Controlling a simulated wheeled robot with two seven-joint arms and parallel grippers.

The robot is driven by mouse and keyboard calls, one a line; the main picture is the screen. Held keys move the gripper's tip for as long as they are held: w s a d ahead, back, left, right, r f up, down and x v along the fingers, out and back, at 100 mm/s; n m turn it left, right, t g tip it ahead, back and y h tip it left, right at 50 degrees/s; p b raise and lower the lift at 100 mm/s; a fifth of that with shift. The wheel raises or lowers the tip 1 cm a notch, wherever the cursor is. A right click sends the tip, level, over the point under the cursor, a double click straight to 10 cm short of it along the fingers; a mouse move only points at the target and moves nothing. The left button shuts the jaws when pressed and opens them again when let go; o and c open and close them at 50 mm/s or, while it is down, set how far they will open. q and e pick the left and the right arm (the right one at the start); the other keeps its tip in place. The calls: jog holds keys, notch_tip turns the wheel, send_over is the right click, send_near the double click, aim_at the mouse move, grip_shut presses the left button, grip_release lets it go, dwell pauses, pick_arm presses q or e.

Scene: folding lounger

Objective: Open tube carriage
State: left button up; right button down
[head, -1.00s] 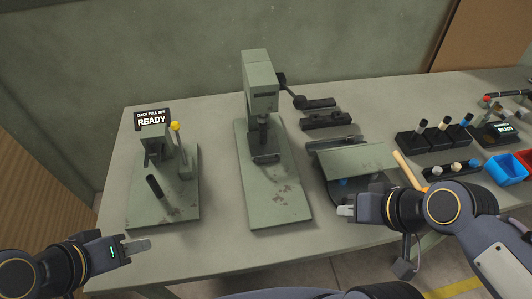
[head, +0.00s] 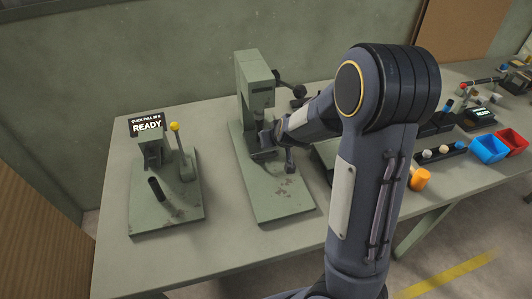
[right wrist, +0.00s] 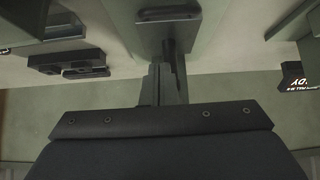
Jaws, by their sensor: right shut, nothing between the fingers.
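A grey-green press-like stand (head: 255,85) rises from a long, worn base plate (head: 287,205) in the middle of the bench. My right gripper (head: 266,138) is at the front of its column, low down beside the dark middle part. In the right wrist view its fingers (right wrist: 168,82) are shut with nothing between them, close to the grey-green stand (right wrist: 150,32). I cannot tell whether they touch it. The tube carriage cannot be clearly told apart, and my right wrist hides part of the stand. My left gripper is out of view.
A smaller fixture (head: 165,215) with a yellow-knobbed lever (head: 175,128), a dark upright tube (head: 157,190) and a READY sign (head: 146,126) stands at left. Blue (head: 488,148) and red (head: 512,139) bins stand at right. My right arm hides much of the bench's right half.

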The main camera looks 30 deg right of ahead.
aim_at(269, 151)
jog(key=b+x, duration=0.1)
jog(key=x, duration=0.7)
jog(key=shift+w+f, duration=0.1)
jog(key=shift+f, duration=0.3)
jog(key=s, duration=0.2)
jog(key=shift+s+a+p, duration=0.3)
jog(key=shift+s, duration=0.05)
jog(key=shift+s+a, duration=0.1)
jog(key=shift+s, duration=0.3)
jog(key=shift+s+f, duration=0.15)
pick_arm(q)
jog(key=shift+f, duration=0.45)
pick_arm(e)
jog(key=shift+a, duration=0.1)
